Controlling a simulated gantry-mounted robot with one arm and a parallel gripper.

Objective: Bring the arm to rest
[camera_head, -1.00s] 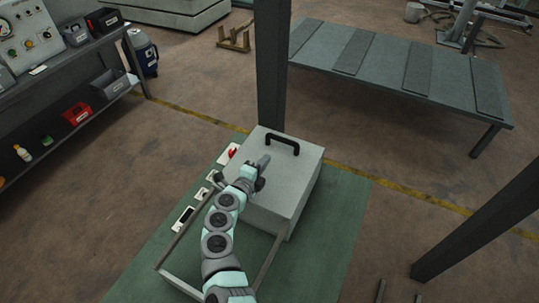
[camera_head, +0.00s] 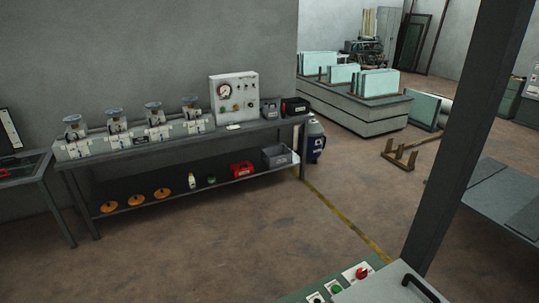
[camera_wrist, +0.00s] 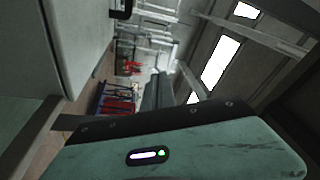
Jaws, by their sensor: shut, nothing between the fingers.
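My gripper (camera_wrist: 158,90) shows in the wrist view, its dark fingers shut and empty beyond a black strip. Below it is my own teal housing with a small lit indicator. A pale grey box (camera_wrist: 75,35) fills the upper left of the wrist view, close by and apart from the fingers as far as I can tell. In the head view my arm is out of frame. Only a corner of the pale box (camera_head: 385,288) with its black handle shows there, at the bottom right.
A dark post (camera_head: 455,140) stands behind the box. A button panel (camera_head: 335,287) lies beside it. A workbench (camera_head: 185,140) with instruments and bins runs along the left wall. A metal table (camera_head: 500,190) is at the right.

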